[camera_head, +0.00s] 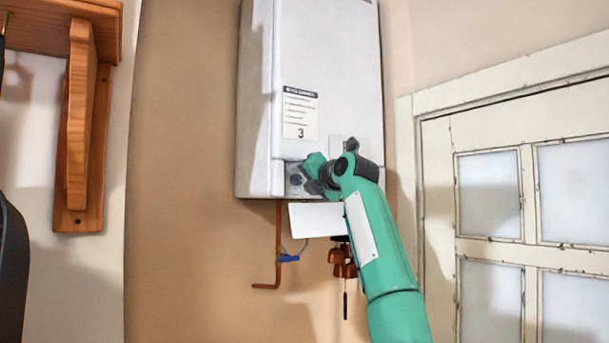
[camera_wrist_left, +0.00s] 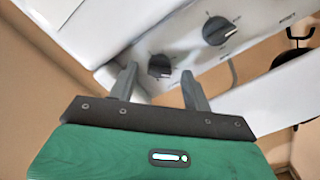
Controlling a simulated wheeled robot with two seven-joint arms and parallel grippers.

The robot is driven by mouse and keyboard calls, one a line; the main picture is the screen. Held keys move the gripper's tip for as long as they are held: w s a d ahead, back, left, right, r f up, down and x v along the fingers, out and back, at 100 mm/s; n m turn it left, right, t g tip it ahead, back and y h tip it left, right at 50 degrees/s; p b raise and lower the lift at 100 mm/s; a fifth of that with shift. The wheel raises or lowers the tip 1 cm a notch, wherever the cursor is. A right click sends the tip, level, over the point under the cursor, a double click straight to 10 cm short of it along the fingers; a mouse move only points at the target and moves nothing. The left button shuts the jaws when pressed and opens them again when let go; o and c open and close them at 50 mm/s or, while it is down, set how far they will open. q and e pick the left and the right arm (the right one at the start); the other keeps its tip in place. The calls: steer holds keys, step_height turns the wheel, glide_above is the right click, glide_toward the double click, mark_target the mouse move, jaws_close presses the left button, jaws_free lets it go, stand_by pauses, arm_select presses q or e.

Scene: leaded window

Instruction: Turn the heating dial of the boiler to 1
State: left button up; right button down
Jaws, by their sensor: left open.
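The white boiler (camera_head: 325,60) hangs on the wall in the head view. Its control panel (camera_head: 292,190) is at the lower front, partly hidden by my left arm. The left wrist view shows two dark round dials, a smaller one (camera_wrist_left: 160,66) and a larger one (camera_wrist_left: 217,30). Their labels are too small to read, so I cannot tell which is for heating. My left gripper (camera_wrist_left: 159,73) is open, with the smaller dial appearing between its fingertips; contact cannot be told. A notice (camera_head: 300,113) on the boiler shows a 3. My right gripper is not in view.
A white flap (camera_head: 315,220) hangs below the panel. A copper pipe (camera_head: 278,240) with a blue valve handle (camera_head: 289,259) and a reddish-brown hanging object (camera_head: 342,262) are underneath. A wooden bracket (camera_head: 80,130) is at left, a leaded window (camera_head: 488,205) at right.

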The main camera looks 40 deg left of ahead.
arm_select(q)
steer(key=c, duration=1)
steer(key=shift+o, duration=0.2)
steer(key=shift+n, duration=0.3)
steer(key=n+b, duration=0.1)
steer(key=n, duration=0.2)
steer(key=shift+n, duration=0.3)
steer(key=n, duration=0.4)
steer(key=shift+n, duration=0.3)
steer(key=n, duration=0.8)
steer(key=shift+n, duration=0.6)
